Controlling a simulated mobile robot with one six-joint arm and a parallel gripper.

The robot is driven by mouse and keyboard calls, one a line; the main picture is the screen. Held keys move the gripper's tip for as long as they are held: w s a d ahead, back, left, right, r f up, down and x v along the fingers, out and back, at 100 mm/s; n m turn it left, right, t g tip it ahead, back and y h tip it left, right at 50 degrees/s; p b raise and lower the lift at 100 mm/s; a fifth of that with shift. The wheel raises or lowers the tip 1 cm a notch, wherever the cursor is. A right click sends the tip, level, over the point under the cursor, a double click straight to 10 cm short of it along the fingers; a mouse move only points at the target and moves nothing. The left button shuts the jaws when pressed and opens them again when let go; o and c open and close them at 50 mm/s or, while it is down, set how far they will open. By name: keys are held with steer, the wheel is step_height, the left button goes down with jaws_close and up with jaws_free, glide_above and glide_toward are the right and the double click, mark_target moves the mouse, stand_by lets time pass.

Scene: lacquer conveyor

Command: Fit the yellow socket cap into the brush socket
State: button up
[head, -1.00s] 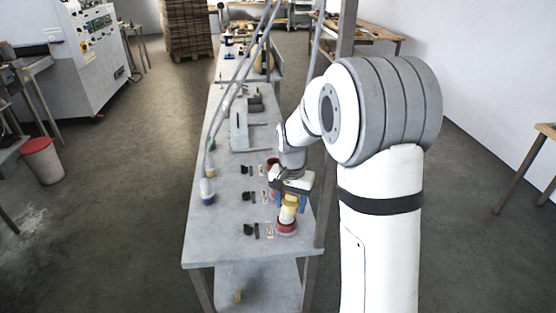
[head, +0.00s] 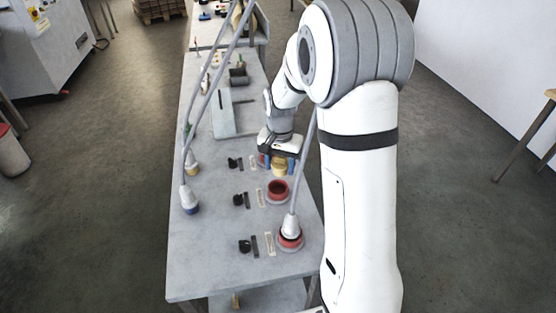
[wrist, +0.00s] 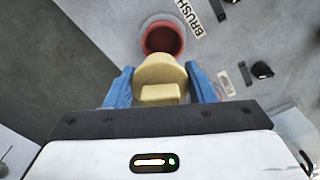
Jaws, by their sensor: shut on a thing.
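My gripper (head: 281,156) is shut on the yellow socket cap (wrist: 160,78), which sits between its blue fingers in the wrist view. In the head view the cap (head: 279,170) hangs below the gripper, just beyond an open red socket (head: 277,190). In the wrist view a red socket (wrist: 163,38) lies just past the cap, beside a "BRUSH" label (wrist: 189,17). The brush socket looks empty and dark red inside. The cap is apart from it, and its near rim is partly overlapped by the cap in that view.
A nearer red socket (head: 290,240) has a white hose nozzle (head: 291,225) at it. Two more nozzles (head: 189,200) (head: 192,165) with hoses stand at the left of the grey table (head: 205,265). Black parts (head: 240,200) and label strips lie left of the sockets.

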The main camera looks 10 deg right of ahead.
steer(key=shift+a, duration=0.2)
steer(key=shift+s+a, duration=0.1)
steer(key=shift+a, duration=0.1)
steer(key=shift+f+b, duration=1.9)
steer(key=shift+f, duration=0.55)
steer(key=shift+f+b, duration=0.7)
steer(key=shift+f, duration=0.1)
steer(key=o, duration=1)
steer(key=shift+o, duration=0.2)
step_height(320, 180, up, 8)
steer(key=shift+f, duration=0.1)
